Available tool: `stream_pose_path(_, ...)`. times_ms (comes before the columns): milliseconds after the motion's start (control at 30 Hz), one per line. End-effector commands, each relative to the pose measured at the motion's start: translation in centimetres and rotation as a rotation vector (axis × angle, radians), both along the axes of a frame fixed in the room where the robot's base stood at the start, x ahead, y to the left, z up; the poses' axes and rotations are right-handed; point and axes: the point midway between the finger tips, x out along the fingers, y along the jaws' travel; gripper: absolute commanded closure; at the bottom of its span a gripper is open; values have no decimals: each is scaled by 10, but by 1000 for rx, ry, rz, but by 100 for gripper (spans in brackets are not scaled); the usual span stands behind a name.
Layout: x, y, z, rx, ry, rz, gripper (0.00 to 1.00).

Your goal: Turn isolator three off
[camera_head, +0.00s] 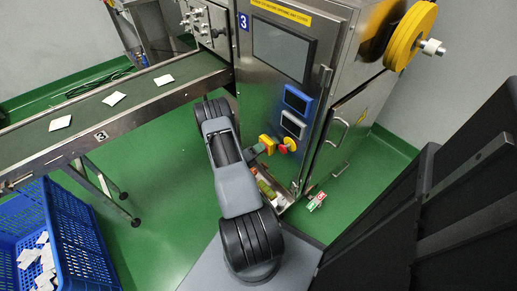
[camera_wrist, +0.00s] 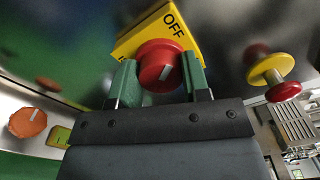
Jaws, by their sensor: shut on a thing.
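Isolator three is a red rotary knob (camera_wrist: 165,52) on a yellow plate (camera_wrist: 134,43), seen in the wrist view. The word OFF stands on the plate's upper right part. My gripper (camera_wrist: 160,70) has a green finger on each side of the knob and is shut on it. The white mark on the knob leans up and to the right, roughly toward OFF; its exact setting is hard to tell. In the head view the yellow plate (camera_head: 266,140) is on the front of the steel machine (camera_head: 255,95) marked 3. My gripper (camera_head: 257,149) hides the knob there.
A red and yellow mushroom button (camera_head: 288,146) sits just right of the isolator and also shows in the wrist view (camera_wrist: 272,73). A conveyor (camera_head: 88,125) with several teabags runs at left. A blue crate (camera_head: 85,240) stands at lower left. Green floor is clear between.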

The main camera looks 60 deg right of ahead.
Motion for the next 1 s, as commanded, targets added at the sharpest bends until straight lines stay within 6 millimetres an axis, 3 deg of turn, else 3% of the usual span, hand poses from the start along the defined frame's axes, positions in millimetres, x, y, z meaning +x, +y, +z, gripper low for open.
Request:
stream_pose_path(400,1,0,0,50,148,1,80)
stream_pose_path(933,1,0,-1,56,167,2,80)
stream_pose_path(967,1,0,-1,56,167,2,56)
stream_pose_path(1000,1,0,-1,56,167,2,52)
